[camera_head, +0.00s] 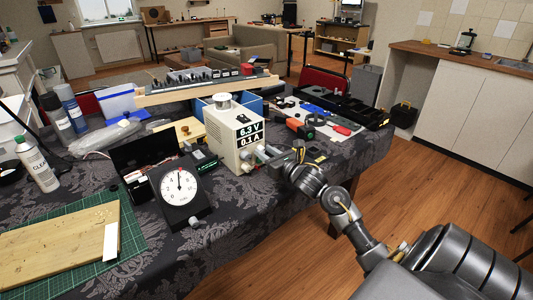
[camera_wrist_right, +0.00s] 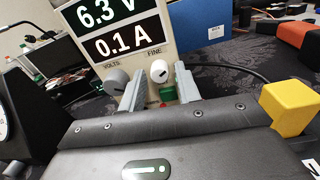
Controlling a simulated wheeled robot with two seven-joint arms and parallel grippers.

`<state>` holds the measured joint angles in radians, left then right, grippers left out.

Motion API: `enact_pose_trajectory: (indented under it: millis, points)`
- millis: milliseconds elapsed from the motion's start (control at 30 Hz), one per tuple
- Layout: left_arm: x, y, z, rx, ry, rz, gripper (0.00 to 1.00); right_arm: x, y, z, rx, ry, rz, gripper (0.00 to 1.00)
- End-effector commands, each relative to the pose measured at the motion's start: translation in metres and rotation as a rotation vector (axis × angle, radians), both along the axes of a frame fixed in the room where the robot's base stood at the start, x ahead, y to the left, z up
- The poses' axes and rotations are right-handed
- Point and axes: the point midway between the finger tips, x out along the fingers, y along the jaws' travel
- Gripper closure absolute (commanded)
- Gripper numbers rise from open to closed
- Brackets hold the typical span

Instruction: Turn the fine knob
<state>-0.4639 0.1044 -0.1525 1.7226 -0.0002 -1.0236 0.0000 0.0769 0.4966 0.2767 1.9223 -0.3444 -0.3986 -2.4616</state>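The beige power supply (camera_head: 222,133) stands on the cloth-covered table, its display reading 6.3 V and 0.1 A. Its front also fills the upper middle of the right wrist view (camera_wrist_right: 182,45). There the white fine knob (camera_wrist_right: 160,72) sits under the FINE label, with the grey volts knob (camera_wrist_right: 117,77) to its left. My right gripper (camera_head: 269,155) is at the front of the supply. In the wrist view its two fingers (camera_wrist_right: 160,80) are apart, one on each side of the fine knob, with visible gaps. The left finger lies between the two knobs. My left gripper is not in view.
A dial meter (camera_head: 180,187) stands left of the supply. A green terminal (camera_wrist_right: 167,93) sits just below the fine knob. A blue bin (camera_wrist_right: 200,30) is behind. An orange-and-black tool (camera_head: 298,128) and a black tray (camera_head: 340,108) lie to the right.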

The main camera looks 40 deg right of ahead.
Motion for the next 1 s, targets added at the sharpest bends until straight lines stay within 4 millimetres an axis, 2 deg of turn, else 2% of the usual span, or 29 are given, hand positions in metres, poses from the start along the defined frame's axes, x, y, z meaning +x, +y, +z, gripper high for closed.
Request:
enact_pose_trajectory:
  millis: [33, 233, 667, 867, 1000]
  points:
    - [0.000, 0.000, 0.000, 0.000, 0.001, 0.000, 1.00, 0.000, 0.000, 0.000, 0.000, 0.000, 0.000, 0.74]
    - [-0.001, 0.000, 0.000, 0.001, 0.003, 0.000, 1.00, 0.000, 0.000, 0.000, 0.000, 0.000, 0.000, 1.00]
    - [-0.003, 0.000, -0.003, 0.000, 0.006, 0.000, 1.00, 0.000, 0.000, 0.000, 0.088, -0.002, 0.000, 1.00]
    - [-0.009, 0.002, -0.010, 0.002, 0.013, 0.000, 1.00, 0.000, 0.000, 0.001, 0.237, -0.005, 0.001, 1.00]
    - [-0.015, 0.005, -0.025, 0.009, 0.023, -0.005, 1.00, 0.000, 0.000, 0.001, 0.369, -0.009, 0.000, 1.00]
